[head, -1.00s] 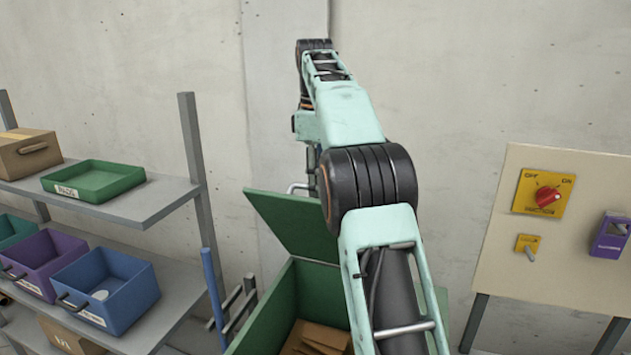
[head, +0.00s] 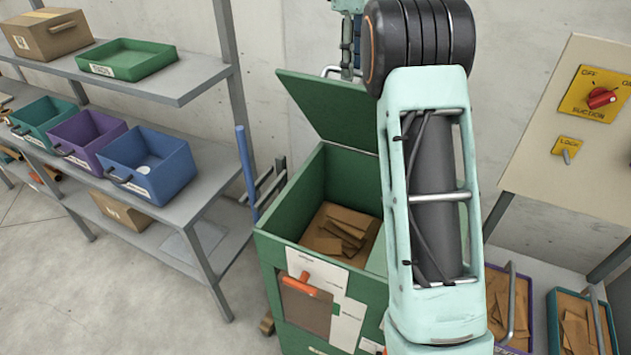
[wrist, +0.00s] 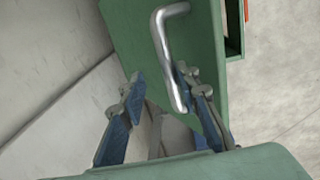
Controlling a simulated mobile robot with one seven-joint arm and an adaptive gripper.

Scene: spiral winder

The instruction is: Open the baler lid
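The green baler (head: 335,285) stands in the middle of the head view, with cardboard pieces (head: 340,232) inside its open top. Its green lid (head: 330,108) is raised and tilted back toward the wall. A bent metal handle (wrist: 168,50) shows on the lid (wrist: 205,55) in the wrist view, and part of it shows above the lid in the head view. My gripper (wrist: 160,88) is open, its blue fingers apart at the lower end of the handle. Whether they touch it I cannot tell. My arm hides the baler's right side.
A shelf (head: 190,75) with coloured bins stands at left, and a blue post (head: 246,170) is close to the baler. A switch panel (head: 545,140) stands at right above crates of cardboard (head: 575,320). The wall is close behind.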

